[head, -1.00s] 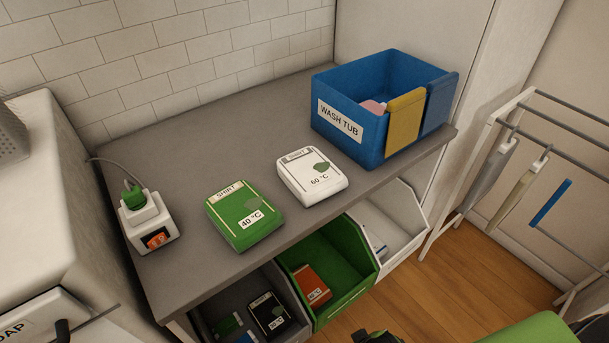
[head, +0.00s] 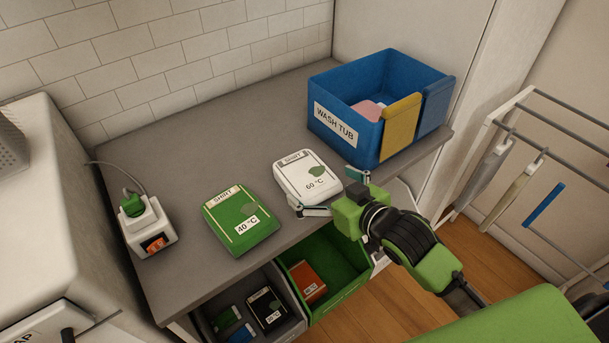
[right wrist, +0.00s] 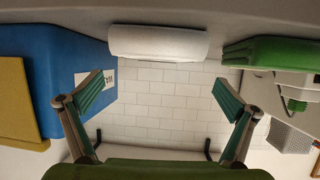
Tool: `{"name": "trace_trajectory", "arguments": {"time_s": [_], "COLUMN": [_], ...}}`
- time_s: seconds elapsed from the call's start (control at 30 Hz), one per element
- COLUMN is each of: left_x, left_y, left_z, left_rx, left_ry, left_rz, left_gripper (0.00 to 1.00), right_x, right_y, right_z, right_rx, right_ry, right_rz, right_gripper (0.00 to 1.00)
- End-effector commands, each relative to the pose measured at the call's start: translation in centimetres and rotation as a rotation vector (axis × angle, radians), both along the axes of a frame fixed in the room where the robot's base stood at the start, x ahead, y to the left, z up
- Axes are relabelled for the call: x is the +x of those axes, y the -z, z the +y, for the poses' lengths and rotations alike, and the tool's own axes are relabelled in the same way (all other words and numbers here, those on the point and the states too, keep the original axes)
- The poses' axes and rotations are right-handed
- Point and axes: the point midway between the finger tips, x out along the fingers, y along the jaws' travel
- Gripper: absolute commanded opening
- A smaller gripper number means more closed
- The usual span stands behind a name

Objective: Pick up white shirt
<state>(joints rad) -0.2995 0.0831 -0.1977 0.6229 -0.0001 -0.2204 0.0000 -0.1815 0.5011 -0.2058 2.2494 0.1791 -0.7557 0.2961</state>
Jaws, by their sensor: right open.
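The white shirt (head: 306,176) is a folded white block labelled SHIRT, 60 °C, lying on the grey counter. My right gripper (head: 333,193) is open and empty at the shirt's near side, with its fingers spread toward it. In the right wrist view the shirt (right wrist: 158,42) shows at the top centre, with the open right gripper (right wrist: 159,97) spread wider than it. I see no finger closed on the shirt. My left gripper is not in view.
A green shirt (head: 240,219) lies left of the white one. The blue wash tub (head: 337,128) stands to its right with cloths inside. Below the counter's front are a green bin (head: 345,272) and a dark bin (head: 298,308). A plug box (head: 150,232) stands at left.

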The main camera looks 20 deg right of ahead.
Motion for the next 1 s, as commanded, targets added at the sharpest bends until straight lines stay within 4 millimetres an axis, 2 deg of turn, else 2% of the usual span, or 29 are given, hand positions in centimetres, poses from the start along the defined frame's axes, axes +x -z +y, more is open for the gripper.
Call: {"name": "trace_trajectory", "arguments": {"time_s": [0.1,0.37,0.7,1.0], "left_x": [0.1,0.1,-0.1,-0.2], "left_y": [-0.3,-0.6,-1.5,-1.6], "left_z": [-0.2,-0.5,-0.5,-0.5], "left_rx": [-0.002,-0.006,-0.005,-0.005], "left_ry": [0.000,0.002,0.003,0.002], "left_rz": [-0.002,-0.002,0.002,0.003], "left_gripper": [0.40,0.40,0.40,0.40], "right_x": [1.9,3.4,7.1,7.7], "right_y": [0.6,1.4,3.2,3.6], "right_z": [0.5,0.9,1.6,1.7], "right_rx": [0.002,-0.001,0.000,-0.001], "right_ry": [0.001,0.000,0.000,0.000], "right_rz": [0.000,0.000,0.001,0.000], "right_gripper": [1.00,1.00,1.00,1.00]}}
